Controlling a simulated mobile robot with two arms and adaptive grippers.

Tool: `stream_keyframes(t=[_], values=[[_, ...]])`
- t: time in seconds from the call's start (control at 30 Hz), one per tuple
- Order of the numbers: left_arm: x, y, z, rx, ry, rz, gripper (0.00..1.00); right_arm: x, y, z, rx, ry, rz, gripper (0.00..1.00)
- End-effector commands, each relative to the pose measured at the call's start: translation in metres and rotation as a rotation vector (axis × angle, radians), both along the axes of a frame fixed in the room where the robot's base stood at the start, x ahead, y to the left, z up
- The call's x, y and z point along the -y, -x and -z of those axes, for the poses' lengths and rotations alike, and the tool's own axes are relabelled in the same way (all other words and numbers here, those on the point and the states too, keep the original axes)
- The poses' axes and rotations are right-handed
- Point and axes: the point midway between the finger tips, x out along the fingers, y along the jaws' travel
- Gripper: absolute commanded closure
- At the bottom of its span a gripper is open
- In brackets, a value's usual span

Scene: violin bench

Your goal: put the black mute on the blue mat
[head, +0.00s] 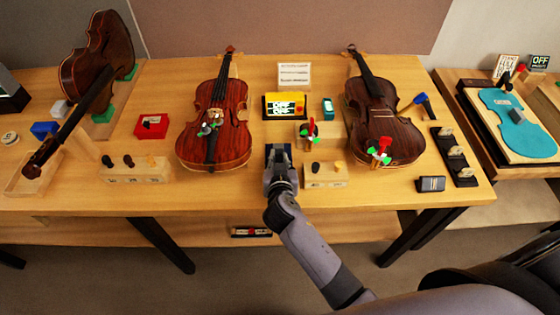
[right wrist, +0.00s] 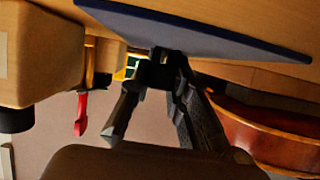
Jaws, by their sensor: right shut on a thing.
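The blue mat (head: 287,148) lies near the front of the bench, between the two violins. My right gripper (head: 280,168) is over it and covers much of it in the head view. In the right wrist view the mat (right wrist: 205,32) spans the top, close to the fingertips. The right gripper (right wrist: 160,85) is shut on a small black thing, the black mute (right wrist: 158,72), at the mat's edge. I cannot tell whether the mute touches the mat. In the head view the gripper hides the mute. My left gripper is not in view.
A violin (head: 235,125) lies left of the mat and another (head: 385,120) lies right. Wooden peg blocks (head: 150,176) and (head: 338,180) stand near the front edge. A yellow display box (head: 284,104) is behind the mat. A red box (head: 151,125) sits further left.

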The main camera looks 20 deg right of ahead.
Motion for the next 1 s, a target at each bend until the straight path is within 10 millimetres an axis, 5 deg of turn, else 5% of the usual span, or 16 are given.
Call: stream_keyframes(t=[0.37, 0.4, 0.67, 1.0], values=[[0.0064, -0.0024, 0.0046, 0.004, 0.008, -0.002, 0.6, 0.0, 0.0002, 0.0049, -0.002, -0.002, 0.002, 0.98], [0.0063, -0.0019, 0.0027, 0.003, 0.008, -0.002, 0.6, 0.0001, 0.0001, 0.0028, -0.002, -0.001, 0.001, 0.8], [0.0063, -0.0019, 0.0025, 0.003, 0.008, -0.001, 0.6, 0.0001, 0.0003, 0.0029, -0.002, -0.001, 0.001, 0.63], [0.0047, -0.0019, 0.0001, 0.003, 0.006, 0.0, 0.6, -0.0001, 0.0002, 0.0006, -0.002, 0.0, 0.001, 0.63]])
